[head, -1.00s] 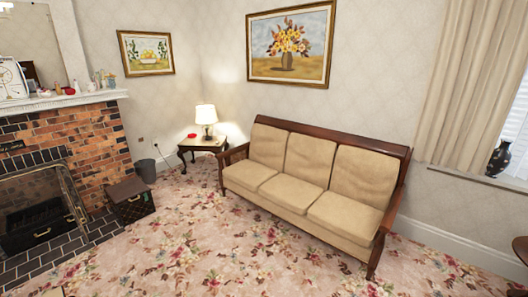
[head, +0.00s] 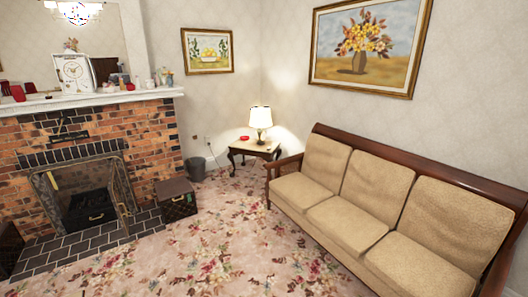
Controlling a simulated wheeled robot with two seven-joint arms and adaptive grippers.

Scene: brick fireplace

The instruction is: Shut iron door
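The brick fireplace (head: 152,137) is at the left of the head view. A dark metal frame (head: 82,160) surrounds its firebox opening. A thin metal-edged door panel (head: 123,188) stands out from the right side of the opening, over the dark hearth tiles, and looks swung open. Another panel or side of the frame shows at the left of the opening, with a small yellow mark (head: 53,178); I cannot tell if it is a door. Inside the firebox is a dark box-like object (head: 92,212). Neither of my grippers is in view.
A brown box (head: 177,197) stands right of the hearth, close to the open panel. A grey bin (head: 196,169), side table with lamp (head: 260,122) and beige sofa (head: 350,222) are farther right. The flowered carpet (head: 225,235) before the hearth is mostly clear.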

